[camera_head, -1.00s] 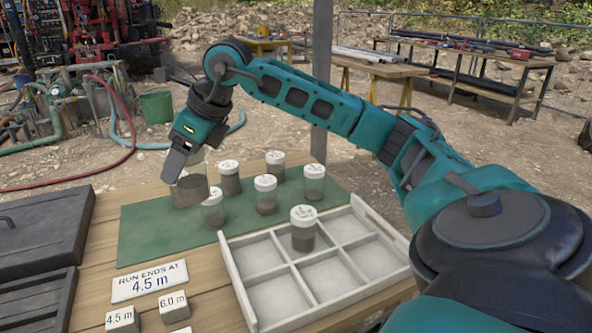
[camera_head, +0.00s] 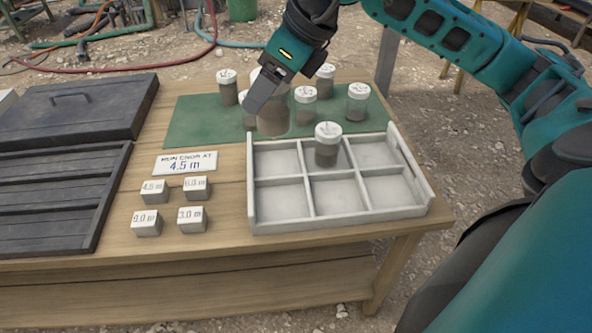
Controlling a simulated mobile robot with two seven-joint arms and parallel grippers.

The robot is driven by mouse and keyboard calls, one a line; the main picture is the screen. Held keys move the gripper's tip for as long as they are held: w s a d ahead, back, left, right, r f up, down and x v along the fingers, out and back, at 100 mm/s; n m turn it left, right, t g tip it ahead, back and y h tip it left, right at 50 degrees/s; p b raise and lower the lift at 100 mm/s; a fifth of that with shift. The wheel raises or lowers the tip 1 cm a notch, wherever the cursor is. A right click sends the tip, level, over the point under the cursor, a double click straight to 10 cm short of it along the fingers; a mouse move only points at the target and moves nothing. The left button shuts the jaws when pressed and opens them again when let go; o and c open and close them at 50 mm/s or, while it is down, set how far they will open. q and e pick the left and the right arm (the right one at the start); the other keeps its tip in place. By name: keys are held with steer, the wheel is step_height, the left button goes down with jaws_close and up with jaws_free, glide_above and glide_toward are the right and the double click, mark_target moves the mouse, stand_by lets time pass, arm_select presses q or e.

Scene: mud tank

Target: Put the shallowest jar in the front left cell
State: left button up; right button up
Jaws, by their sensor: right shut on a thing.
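My right gripper (camera_head: 262,97) is shut on a clear jar of brown sediment (camera_head: 273,117), held upright over the green mat; its top is partly hidden by the gripper. Several white-lidded jars stand on the mat, such as ones at the back left (camera_head: 228,93) and right (camera_head: 357,106); one is partly hidden by the gripper. Lid marks are too small to read. The white tray (camera_head: 341,225) has two rows of three cells. One jar (camera_head: 326,152) stands in its back middle cell. The front left cell (camera_head: 281,199) is empty. My left gripper is not in view.
A sign reading "RUN ENDS AT 4.5 m" (camera_head: 185,163) and several label blocks, such as the 9.0 m one (camera_head: 147,224), lie left of the tray. The green mat (camera_head: 195,122) has free room at left.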

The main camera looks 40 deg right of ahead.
steer(key=shift+s+r, duration=0.1)
steer(key=shift+s, duration=0.15)
steer(key=shift+s+f, duration=0.15)
steer(key=shift+f, duration=0.15)
step_height(320, 180, down, 19)
steer(key=b, duration=0.3)
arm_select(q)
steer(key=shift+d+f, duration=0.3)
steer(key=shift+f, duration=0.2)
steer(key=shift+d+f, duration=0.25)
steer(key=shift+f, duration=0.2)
arm_select(e)
steer(key=shift+f, duration=0.2)
steer(key=shift+f, duration=0.2)
steer(key=o, duration=1.4)
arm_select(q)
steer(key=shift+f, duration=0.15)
arm_select(e)
steer(key=shift+o, duration=0.2)
